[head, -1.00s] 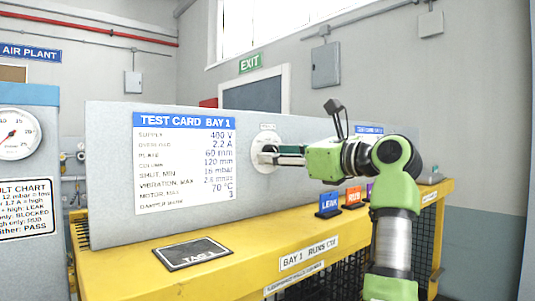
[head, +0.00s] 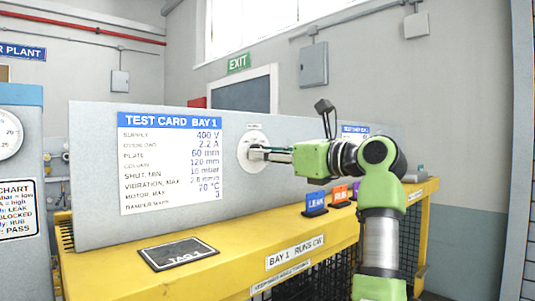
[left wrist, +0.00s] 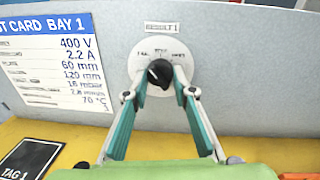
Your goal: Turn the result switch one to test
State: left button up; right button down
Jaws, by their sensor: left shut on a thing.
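The result switch one is a round pale dial (left wrist: 162,55) with a dark knob (left wrist: 158,73) on the grey panel, under a "RESULT 1" label (left wrist: 171,28). The dial also shows in the head view (head: 251,139). My left gripper (left wrist: 159,78) is shut on the knob, its two teal fingers one on each side of it. In the head view it (head: 262,151) reaches the dial from the right. The dial's small printed words are blurred, and the knob's pointing direction is hard to tell. My right gripper is in neither view.
A test card (head: 172,160) is on the panel left of the dial. A dark TAG 1 plate (head: 179,253) lies on the yellow bench (head: 232,271). LEAK (head: 315,203) and RUB (head: 340,195) blocks stand below my left arm.

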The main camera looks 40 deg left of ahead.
pick_arm(q)
jog(key=shift+s+r+m, duration=0.1)
jog(key=shift+m, duration=3.6)
jog(key=o, duration=1.1)
jog(key=shift+a, duration=0.2)
